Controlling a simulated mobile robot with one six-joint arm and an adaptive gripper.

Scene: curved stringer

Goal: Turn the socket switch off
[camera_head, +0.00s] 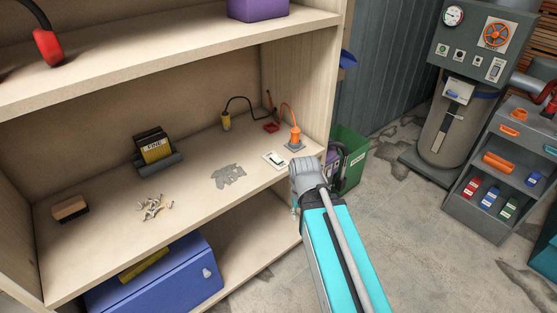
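A white plate (275,159) with a dark green part lies on the middle shelf near its right front edge. It looks like the socket switch, but its on or off position is too small to tell. Behind it an orange plug-like piece (295,136) stands on a small grey base, with an orange cable rising from it. My arm reaches in from the lower right, and its grey end (304,177) is just right of and in front of the white plate, apart from it in the picture. My gripper's fingers cannot be made out.
The wooden shelf (95,213) also holds a black and yellow box (154,148), loose screws (155,207), a grey patch (228,176), a brush-like block (69,208) and a yellow-black cable end (226,121). The shelf's right side panel (300,75) stands near the plug. A green bin (347,153) is right of it.

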